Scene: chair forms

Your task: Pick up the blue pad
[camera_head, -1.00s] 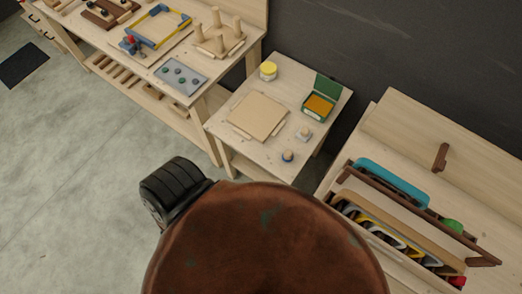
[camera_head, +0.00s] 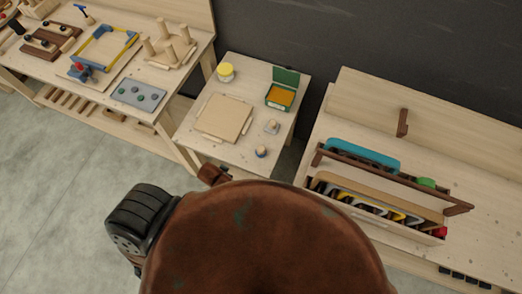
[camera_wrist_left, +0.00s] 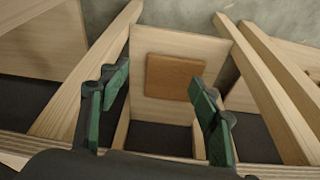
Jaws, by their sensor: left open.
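A teal-blue flat pad (camera_head: 362,155) with a rounded edge stands on edge in the wooden rack (camera_head: 385,231) at the right of the head view. Its lower part is hidden behind the rack's dark brown rail. My left gripper (camera_wrist_left: 157,105) shows only in the left wrist view. Its two green fingers are wide apart with nothing held between them. The blue pad is not in that wrist view. My right gripper is in neither view.
Several other panels share the rack, with green and red pieces at its right end. A small table (camera_head: 242,160) holds a tan board, yellow jar and green box. A long bench (camera_head: 190,68) stands left. The wrist view shows wooden legs and a brown board (camera_wrist_left: 174,77).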

